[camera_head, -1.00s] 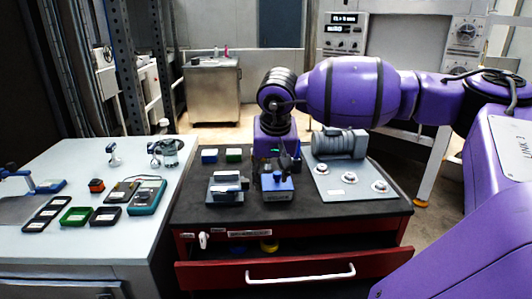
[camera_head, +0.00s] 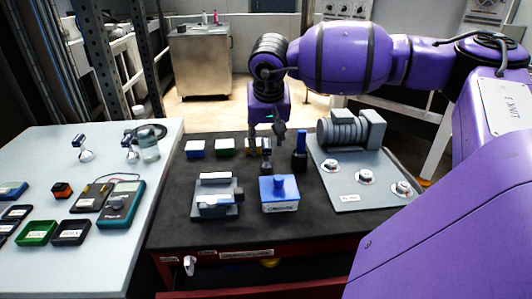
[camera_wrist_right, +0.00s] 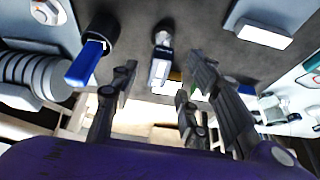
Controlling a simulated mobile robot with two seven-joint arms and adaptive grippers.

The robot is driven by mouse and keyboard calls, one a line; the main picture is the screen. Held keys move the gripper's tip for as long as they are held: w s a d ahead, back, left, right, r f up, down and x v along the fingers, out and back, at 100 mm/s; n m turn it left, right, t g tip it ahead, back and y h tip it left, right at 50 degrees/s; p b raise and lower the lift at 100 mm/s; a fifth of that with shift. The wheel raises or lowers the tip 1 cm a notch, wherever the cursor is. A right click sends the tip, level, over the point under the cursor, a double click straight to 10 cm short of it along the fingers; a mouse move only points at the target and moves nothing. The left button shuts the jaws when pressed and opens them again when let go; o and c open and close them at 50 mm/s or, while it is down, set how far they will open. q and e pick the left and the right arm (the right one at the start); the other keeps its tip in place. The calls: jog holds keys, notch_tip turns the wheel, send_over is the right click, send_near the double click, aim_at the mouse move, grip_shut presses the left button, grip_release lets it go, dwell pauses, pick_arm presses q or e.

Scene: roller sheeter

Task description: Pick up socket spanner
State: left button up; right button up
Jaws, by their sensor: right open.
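My right gripper (camera_head: 279,132) points down over the back of the dark bench top. Its fingers are open and show apart in the right wrist view (camera_wrist_right: 162,80). A slim upright tool with a dark, pale-labelled body (camera_head: 266,158) stands just below and in front of it. In the wrist view this tool (camera_wrist_right: 162,48) lies between and beyond the fingertips, untouched. A blue-handled upright tool with a black round end (camera_head: 301,150) stands to its right; it also shows in the wrist view (camera_wrist_right: 88,60). I cannot tell which is the socket spanner. My left gripper is out of view.
A blue-topped box (camera_head: 279,197) and a grey vise-like block (camera_head: 215,200) stand in front. A motor (camera_head: 350,130) and a plate with round fittings (camera_head: 345,195) are at right. Small blue and green boxes (camera_head: 226,148) sit behind left.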

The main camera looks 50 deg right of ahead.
aim_at(267, 145)
jog(key=x, duration=0.5)
jog(key=shift+f+p, duration=0.35)
grip_shut()
